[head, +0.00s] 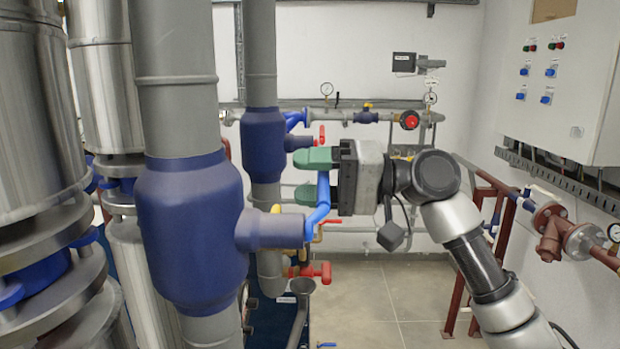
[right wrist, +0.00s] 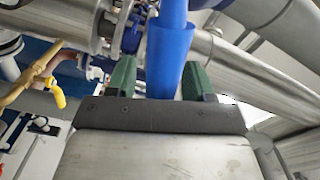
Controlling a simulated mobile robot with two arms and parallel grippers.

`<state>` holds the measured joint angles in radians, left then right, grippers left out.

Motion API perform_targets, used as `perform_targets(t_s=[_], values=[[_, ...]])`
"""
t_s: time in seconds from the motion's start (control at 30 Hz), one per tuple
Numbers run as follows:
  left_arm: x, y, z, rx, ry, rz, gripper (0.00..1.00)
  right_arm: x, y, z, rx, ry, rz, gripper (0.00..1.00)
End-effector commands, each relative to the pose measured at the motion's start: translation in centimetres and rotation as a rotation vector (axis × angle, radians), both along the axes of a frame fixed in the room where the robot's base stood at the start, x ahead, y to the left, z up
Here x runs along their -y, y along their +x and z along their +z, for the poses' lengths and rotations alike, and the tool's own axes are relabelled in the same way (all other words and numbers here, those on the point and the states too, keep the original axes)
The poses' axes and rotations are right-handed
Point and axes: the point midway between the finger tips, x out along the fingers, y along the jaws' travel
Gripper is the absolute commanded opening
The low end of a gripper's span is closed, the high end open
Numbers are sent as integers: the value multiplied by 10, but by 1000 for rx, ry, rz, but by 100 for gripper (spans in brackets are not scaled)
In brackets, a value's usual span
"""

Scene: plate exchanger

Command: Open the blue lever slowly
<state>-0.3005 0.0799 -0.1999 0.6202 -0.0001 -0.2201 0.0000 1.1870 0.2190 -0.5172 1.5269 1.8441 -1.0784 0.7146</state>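The blue lever (head: 319,207) is at the end of the grey-blue side stub of the large blue valve body (head: 190,230) in the head view. It rises from the stub and bends upward. My right gripper (head: 314,175) comes in from the right with its green fingers apart, one above the other, at the lever's upper end. In the right wrist view, the lever (right wrist: 168,65) lies between the two green fingers (right wrist: 160,80). A gap shows at the left finger; contact at the right finger is unclear. My left gripper is out of view.
Shiny steel columns (head: 25,110) fill the left. A second blue valve body (head: 263,145) stands behind the lever. Red-handled valves (head: 318,272) sit below it. A control cabinet (head: 560,80) hangs at the right. The tiled floor (head: 390,300) is open in the middle.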

Motion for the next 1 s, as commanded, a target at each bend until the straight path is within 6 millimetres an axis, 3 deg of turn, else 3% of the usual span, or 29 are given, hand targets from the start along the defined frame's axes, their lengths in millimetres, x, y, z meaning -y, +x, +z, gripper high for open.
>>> perform_targets(t_s=[0.33,0.7,1.0], values=[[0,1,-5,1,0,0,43,9,1,-2,-2,1,-2,52],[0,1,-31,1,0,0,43,79,1,-4,-2,1,-3,52],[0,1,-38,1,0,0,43,107,0,-1,-2,0,0,52]])
